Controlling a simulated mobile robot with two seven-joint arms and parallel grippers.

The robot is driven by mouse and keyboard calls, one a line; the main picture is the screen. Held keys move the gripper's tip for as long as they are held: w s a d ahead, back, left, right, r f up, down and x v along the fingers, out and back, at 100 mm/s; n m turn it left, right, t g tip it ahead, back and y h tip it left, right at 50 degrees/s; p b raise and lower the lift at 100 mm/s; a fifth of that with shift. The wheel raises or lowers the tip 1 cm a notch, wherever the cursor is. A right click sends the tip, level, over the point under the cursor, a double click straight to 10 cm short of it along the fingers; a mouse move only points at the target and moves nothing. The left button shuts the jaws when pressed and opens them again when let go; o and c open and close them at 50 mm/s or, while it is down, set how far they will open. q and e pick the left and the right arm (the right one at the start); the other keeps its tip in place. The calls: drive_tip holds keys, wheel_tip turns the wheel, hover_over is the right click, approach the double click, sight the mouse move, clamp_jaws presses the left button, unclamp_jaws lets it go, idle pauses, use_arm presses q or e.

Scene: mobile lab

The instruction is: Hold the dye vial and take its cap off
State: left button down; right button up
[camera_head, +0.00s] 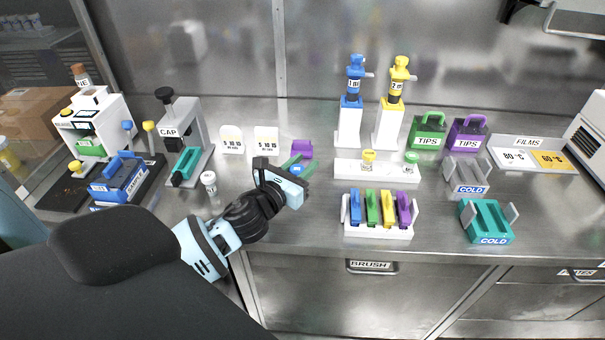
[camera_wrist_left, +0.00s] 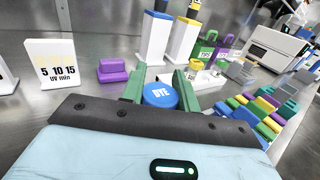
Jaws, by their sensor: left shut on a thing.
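The dye vial shows from above in the left wrist view as a round blue cap (camera_wrist_left: 160,95) lettered DYE. The cap is on, and the vial body below it is hidden. My left gripper (camera_wrist_left: 161,88) has its two green fingers on either side of the vial and is shut on it. In the head view my left gripper (camera_head: 297,168) is over the middle of the bench, with a bit of blue cap between its fingers. I cannot tell whether the vial touches the bench. My right gripper is in neither view.
A purple block (camera_head: 302,149) stands just behind my left gripper. A white rack with coloured pieces (camera_head: 378,232) is to its right, below a white holder (camera_head: 345,172). A small white-capped vial (camera_head: 208,181) and the CAP press (camera_head: 196,130) are to the left. Bench is clear in front.

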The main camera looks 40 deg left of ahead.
use_arm(q)
drive_tip(key=f, duration=0.1)
drive_tip(key=f+b, duration=0.1)
drive_tip(key=f, duration=0.1)
drive_tip(key=shift+w+a+f, duration=0.1)
drive_tip(key=shift+w+a, duration=0.1)
drive_tip(key=shift+w, duration=0.15)
drive_tip(key=shift+f, duration=0.2)
drive_tip(key=shift+f, duration=0.2)
drive_tip(key=c, duration=1.1)
unclamp_jaws()
drive_tip(key=shift+o, duration=0.2)
